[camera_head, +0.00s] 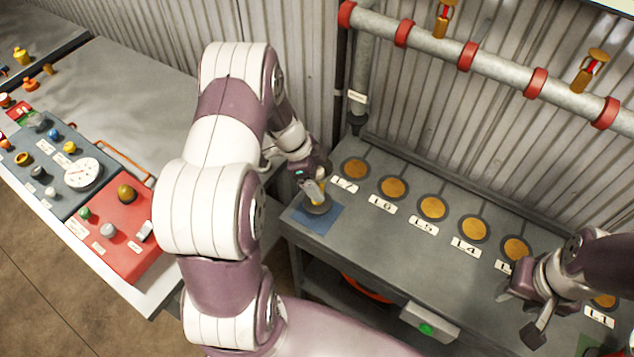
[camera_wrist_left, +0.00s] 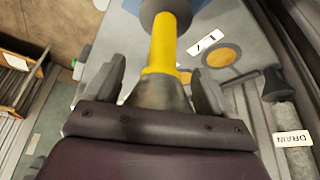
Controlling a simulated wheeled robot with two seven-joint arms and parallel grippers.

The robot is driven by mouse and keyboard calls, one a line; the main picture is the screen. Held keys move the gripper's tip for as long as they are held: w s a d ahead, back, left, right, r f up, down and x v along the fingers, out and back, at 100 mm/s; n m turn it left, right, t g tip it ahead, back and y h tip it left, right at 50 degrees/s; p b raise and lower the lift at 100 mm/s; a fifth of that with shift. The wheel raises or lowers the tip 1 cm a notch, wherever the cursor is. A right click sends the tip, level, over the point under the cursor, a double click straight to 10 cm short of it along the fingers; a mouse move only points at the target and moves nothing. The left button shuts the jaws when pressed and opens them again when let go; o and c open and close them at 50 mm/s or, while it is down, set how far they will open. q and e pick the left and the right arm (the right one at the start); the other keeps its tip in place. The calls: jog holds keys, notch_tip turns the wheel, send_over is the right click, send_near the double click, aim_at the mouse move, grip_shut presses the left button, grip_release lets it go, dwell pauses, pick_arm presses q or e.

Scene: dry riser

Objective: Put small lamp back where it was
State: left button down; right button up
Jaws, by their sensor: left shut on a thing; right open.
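The small lamp (camera_head: 319,206), with a yellow stem and a round grey end, is at the left end of the grey bench, over a blue square (camera_head: 308,222). I cannot tell whether its grey end touches the square. My left gripper (camera_head: 317,190) is shut on the lamp. In the left wrist view the yellow stem (camera_wrist_left: 165,45) stands between the fingers of my left gripper (camera_wrist_left: 160,85), and the grey end is partly cut off by the frame's top. My right gripper (camera_head: 522,310) is open and empty above the bench's right part.
Orange discs in dark rings, labelled L7 (camera_head: 355,168) to L1, run along the bench. A grey pipe (camera_head: 485,58) with red bands passes above. A drain pipe (camera_head: 361,75) stands behind the bench's left end. A control panel table (camera_head: 110,215) stands left.

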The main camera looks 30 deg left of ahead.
pick_arm(q)
notch_tip(320, 180, down, 4)
jog(key=shift+d+r+p, duration=0.1)
jog(key=shift+r+p, duration=0.15)
jog(key=shift+p, duration=0.35)
jog(key=shift+f, duration=0.1)
jog(key=shift+f+b, duration=0.1)
jog(key=shift+b, duration=0.2)
grip_release()
jog(key=shift+r+p, duration=0.3)
jog(key=shift+p, duration=0.1)
jog(key=b+v, duration=0.4)
jog(key=v, duration=0.7)
jog(key=s+d+r+n+y, duration=0.4)
jog(key=s+d+n, duration=0.8)
jog(key=n, duration=0.1)
